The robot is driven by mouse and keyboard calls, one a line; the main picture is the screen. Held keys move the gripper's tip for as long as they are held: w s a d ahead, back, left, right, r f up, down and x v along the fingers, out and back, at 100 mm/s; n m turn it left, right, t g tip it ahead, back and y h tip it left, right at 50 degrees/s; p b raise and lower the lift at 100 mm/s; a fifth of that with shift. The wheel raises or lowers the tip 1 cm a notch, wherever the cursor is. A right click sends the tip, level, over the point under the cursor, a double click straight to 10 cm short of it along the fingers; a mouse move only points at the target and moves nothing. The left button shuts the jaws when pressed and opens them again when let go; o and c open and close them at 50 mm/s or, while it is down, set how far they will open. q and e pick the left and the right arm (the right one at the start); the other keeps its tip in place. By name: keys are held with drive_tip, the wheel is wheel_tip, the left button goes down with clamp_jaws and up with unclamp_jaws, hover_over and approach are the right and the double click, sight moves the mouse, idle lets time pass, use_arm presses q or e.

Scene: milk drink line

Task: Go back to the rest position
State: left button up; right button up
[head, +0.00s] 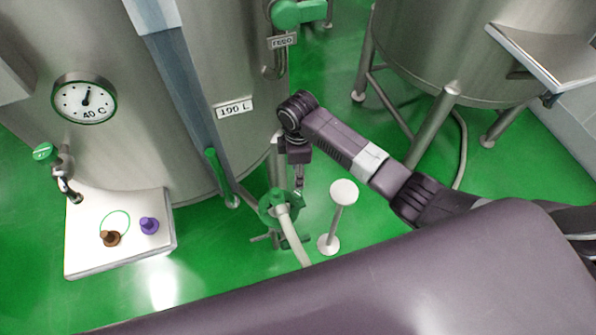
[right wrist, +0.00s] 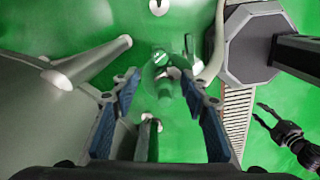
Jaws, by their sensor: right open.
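My right gripper (head: 299,185) hangs at the end of the dark arm that comes in from the right in the head view. It is just above and beside a green valve (head: 272,205) with a pale hose. In the right wrist view my right gripper (right wrist: 160,82) has its fingers wide apart, with nothing held. A green fitting (right wrist: 162,62) shows beyond the fingertips, and a dark green bar (right wrist: 147,140) shows between the fingers; I cannot tell its distance. A dark gripper, apparently my left one (right wrist: 262,114), shows at the right edge there, fingers spread and empty.
A steel tank (head: 225,60) marked 100 L stands close to my right gripper. A white stand (head: 343,192) is just right of it. Another tank (head: 450,45) is at the back right. A white shelf (head: 90,255) holds a brown piece (head: 110,239) and a purple piece (head: 149,225).

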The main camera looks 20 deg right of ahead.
idle(0.4)
drive_tip(key=s+a+m+t+y, duration=0.15)
drive_tip(key=s+a+m, duration=0.3)
drive_tip(key=s, duration=0.65)
drive_tip(key=s+d+r+m+t+h, duration=0.1)
drive_tip(key=s+d+r+m, duration=0.35)
drive_tip(key=s, duration=0.25)
drive_tip(key=s+d+r+m+t, duration=0.1)
drive_tip(key=s+d+r+m, duration=0.2)
drive_tip(key=s+d+m, duration=0.25)
wheel_tip(320, 180, down, 26)
drive_tip(key=s+n+g+b, duration=0.1)
drive_tip(key=s, duration=0.1)
drive_tip(key=s+d+f+g+b, duration=0.1)
drive_tip(key=s+d+f, duration=0.2)
drive_tip(key=s+f, duration=1.4)
wheel_tip(320, 180, down, 2)
drive_tip(key=shift+s+f+b, duration=0.1)
drive_tip(key=shift+s+b, duration=0.2)
